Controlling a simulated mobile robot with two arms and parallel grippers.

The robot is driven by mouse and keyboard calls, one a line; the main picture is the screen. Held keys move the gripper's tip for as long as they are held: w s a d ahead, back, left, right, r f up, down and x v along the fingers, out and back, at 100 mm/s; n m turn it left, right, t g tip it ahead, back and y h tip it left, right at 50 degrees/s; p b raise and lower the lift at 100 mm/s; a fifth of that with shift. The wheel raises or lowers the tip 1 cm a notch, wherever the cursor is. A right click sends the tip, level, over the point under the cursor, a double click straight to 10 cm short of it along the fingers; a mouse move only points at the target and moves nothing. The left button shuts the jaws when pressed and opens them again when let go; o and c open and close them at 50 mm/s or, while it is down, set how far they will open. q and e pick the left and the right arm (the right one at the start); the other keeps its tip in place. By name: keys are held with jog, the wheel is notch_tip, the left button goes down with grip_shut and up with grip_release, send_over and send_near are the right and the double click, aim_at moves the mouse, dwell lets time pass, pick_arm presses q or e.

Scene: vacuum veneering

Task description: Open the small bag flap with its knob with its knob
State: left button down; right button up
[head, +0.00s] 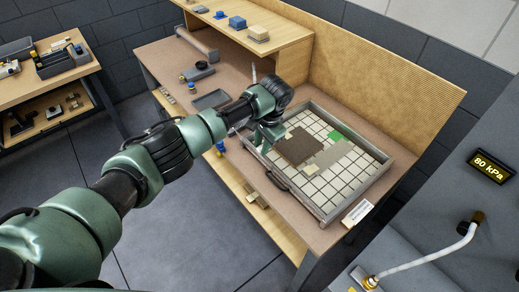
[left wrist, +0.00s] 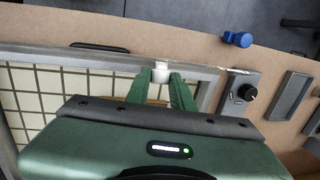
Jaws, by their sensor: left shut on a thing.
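My left gripper (head: 265,148) is over the left edge of the gridded vacuum bed, at its metal frame (head: 345,203). In the left wrist view its two green fingers (left wrist: 161,84) are closed around a small white knob (left wrist: 161,70), close to the frame's rail (left wrist: 100,56). A tan piece shows between the fingers under the knob. The small bag flap cannot be told apart clearly; the gripper body hides most of that spot. My right gripper is not in view.
A dark handle (head: 277,180) sits on the frame's front side. A grey block with a black knob (left wrist: 247,92) and a blue-capped item (left wrist: 238,39) are near the gripper. A gauge reads 80 kPa (head: 491,167).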

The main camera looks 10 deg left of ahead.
pick_arm(q)
jog(key=shift+w+d+f+b, duration=0.15)
jog(key=shift+d+b, duration=0.05)
jog(key=shift+b, duration=0.1)
jog(key=shift+g, duration=0.3)
jog(key=c, duration=1.2)
grip_release()
jog(key=shift+w, duration=0.1)
notch_tip(320, 180, up, 8)
jog(key=d+b, duration=0.1)
jog(key=b, duration=0.1)
jog(key=shift+d+f, duration=0.25)
jog(key=shift+d, duration=0.05)
